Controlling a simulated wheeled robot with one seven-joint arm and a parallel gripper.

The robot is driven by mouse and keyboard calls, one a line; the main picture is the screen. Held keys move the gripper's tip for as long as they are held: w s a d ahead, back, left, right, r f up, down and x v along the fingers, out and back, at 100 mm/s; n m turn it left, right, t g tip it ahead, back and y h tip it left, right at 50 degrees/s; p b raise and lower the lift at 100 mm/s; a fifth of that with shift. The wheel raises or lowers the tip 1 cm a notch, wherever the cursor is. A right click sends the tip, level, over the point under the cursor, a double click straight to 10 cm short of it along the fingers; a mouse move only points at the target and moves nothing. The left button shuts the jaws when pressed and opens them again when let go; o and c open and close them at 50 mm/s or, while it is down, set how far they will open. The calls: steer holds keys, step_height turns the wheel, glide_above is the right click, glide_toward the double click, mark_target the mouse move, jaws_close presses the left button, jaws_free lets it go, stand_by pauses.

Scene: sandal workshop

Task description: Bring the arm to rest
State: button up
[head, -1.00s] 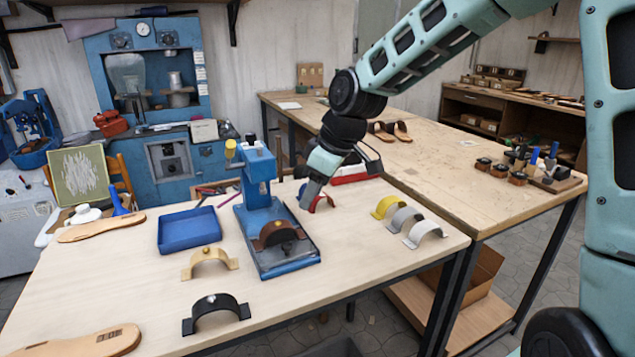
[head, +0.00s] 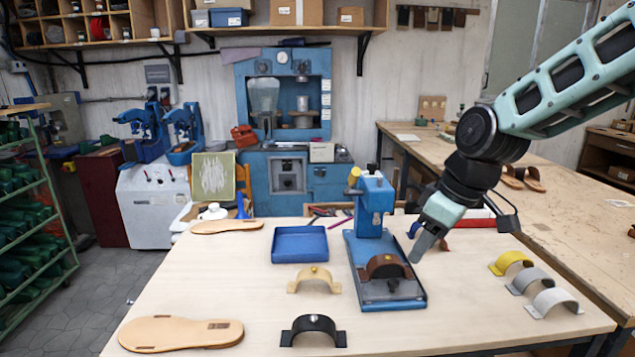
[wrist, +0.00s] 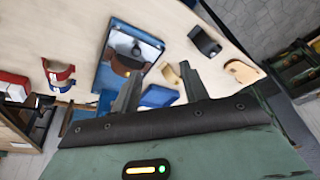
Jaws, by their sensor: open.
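My gripper (head: 417,252) hangs above the table, just right of the blue press (head: 375,215). The wrist view shows its two fingers (wrist: 163,85) apart with nothing between them. A brown strap (head: 385,267) lies on the base of the press. My arm reaches in from the upper right in the head view. The red and blue straps beside the press are partly hidden behind my gripper in the head view; the red strap (wrist: 58,70) shows in the wrist view.
On the table (head: 230,290) are a blue tray (head: 299,245), a beige strap (head: 313,280), a black strap (head: 313,330), yellow (head: 510,261), grey and white straps at the right, and sandal soles (head: 180,334) at the left. A second bench (head: 560,215) stands at the right.

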steer(key=s+a+f, duration=0.1)
steer(key=s+a, duration=0.1)
steer(key=s, duration=0.6)
steer(key=s+a+f+m+g+h, duration=0.1)
steer(key=s+a+f, duration=0.1)
steer(key=s, duration=0.7)
steer(key=s+a+f+g+h, duration=0.1)
steer(key=s+a, duration=0.2)
steer(key=s, duration=0.5)
steer(key=shift+s+f, duration=0.25)
